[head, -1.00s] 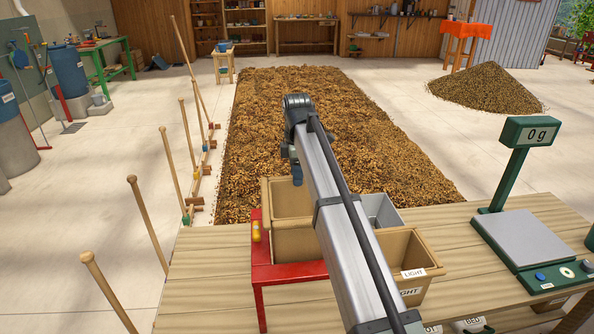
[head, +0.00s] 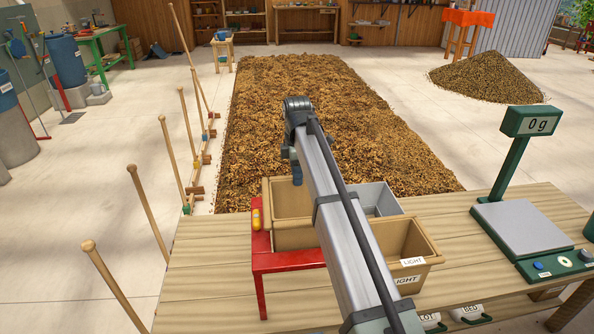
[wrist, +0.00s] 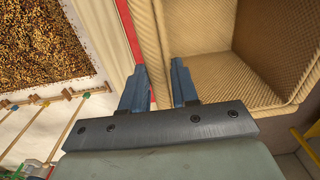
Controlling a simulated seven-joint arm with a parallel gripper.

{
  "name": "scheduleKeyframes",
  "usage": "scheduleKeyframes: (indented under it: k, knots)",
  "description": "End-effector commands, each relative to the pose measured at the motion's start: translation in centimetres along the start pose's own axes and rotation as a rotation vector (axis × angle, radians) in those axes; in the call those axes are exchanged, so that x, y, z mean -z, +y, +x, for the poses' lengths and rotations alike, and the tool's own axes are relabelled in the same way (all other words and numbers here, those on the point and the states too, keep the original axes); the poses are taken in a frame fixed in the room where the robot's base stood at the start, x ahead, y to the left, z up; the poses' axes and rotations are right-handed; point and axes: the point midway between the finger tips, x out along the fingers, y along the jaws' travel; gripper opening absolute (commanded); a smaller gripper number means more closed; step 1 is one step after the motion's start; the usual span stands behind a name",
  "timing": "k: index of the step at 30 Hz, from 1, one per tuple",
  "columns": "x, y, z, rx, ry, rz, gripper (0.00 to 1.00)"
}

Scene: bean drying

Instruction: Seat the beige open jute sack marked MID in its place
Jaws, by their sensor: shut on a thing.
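A beige open jute sack (head: 290,233) stands at the red stand (head: 285,262), behind and left of my arm in the head view. Its label is not visible, so I cannot read MID on it. In the wrist view the sack (wrist: 235,78) fills the upper right, its mouth open and empty. My gripper (wrist: 158,82) has its two blue fingers on either side of the sack's left wall, pinching it. In the head view my arm covers part of the sack. I cannot tell whether its base rests on the surface.
A second beige sack, marked LIGHT (head: 408,280), stands right of my arm on the wooden table (head: 205,270). A grey bin (head: 378,200) is behind it. A green scale (head: 520,232) reading 0 g is at the right. The table's left part is clear.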

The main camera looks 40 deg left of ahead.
Motion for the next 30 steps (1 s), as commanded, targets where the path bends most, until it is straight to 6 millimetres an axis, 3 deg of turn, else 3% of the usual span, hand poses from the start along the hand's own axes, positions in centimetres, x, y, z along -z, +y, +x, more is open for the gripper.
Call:
scheduleKeyframes:
  k: [30]
  knots:
    - [0.0,0.0,4.0,0.001,0.0,-0.001,0.0]
